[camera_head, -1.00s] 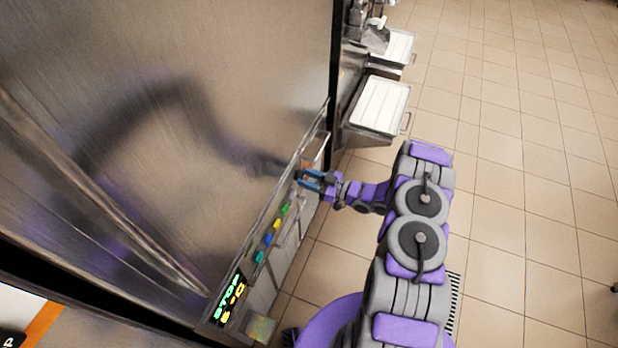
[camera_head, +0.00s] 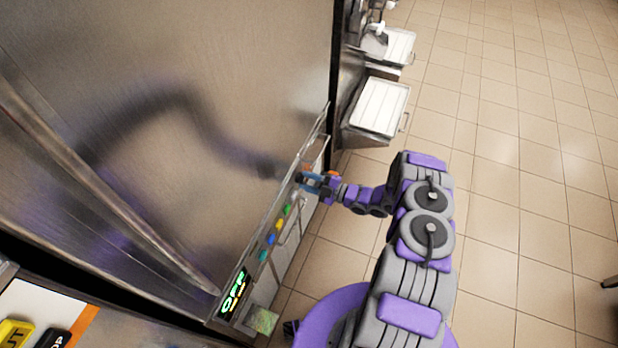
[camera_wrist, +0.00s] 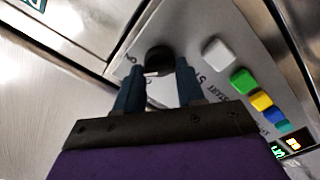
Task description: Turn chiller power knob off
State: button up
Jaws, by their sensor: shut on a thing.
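The chiller's control panel (camera_head: 270,262) runs along the lower edge of the steel cabinet in the head view. The dark round power knob (camera_wrist: 158,60) sits on the panel between the two blue fingers of my gripper (camera_wrist: 160,80) in the wrist view. My gripper (camera_head: 312,180) is shut on the knob at the panel's far end. The fingers hide the knob's sides and part of the printed lettering around it. The green display (camera_head: 234,290) at the panel's near end reads "OFF".
Green, yellow and blue buttons (camera_head: 277,225) line the panel close to my gripper; a white button (camera_wrist: 218,52) is beside the knob. A white tray (camera_head: 380,106) stands beyond the panel.

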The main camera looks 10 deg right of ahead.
jog(key=n+p, duration=0.6)
jog(key=n, duration=0.1)
jog(key=shift+f+n, duration=0.1)
jog(key=shift+n, duration=0.3)
jog(key=shift+s+f+n, duration=0.1)
jog(key=shift+f+n, duration=0.05)
jog(key=shift+n, duration=0.15)
jog(key=o, duration=1)
jog(key=shift+o, duration=0.2)
